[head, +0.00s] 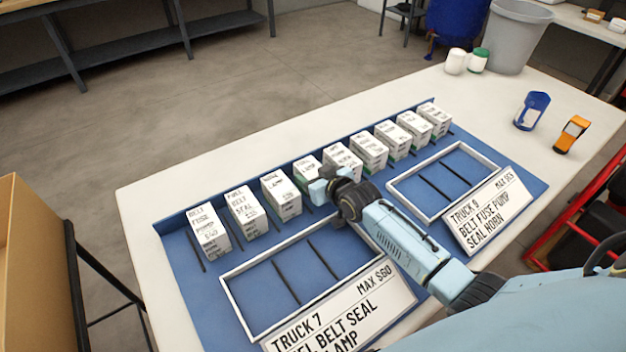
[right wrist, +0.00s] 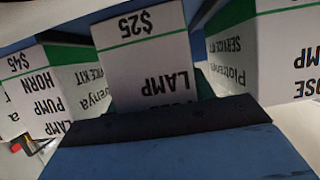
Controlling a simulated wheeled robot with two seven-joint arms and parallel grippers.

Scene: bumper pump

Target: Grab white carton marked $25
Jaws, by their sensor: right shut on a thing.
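The white carton marked $25 (right wrist: 150,70) fills the middle of the right wrist view, upside down, with a green band and the word LAMP. In the head view it appears to be the carton (head: 307,168) in the middle of the row, partly hidden by my gripper. My right gripper (head: 325,187) is shut on this carton from the front. A dark finger pad lies against the carton's lower edge in the wrist view. I cannot tell whether the carton is raised off the blue mat. My left gripper is not in view.
Other white cartons (head: 279,194) stand close on both sides in a row on the blue mat (head: 185,285). Two empty white frames, Truck 7 (head: 232,302) and Truck 9 (head: 421,212), lie in front. A grey bin (head: 515,38) and handheld devices (head: 570,134) are at the right.

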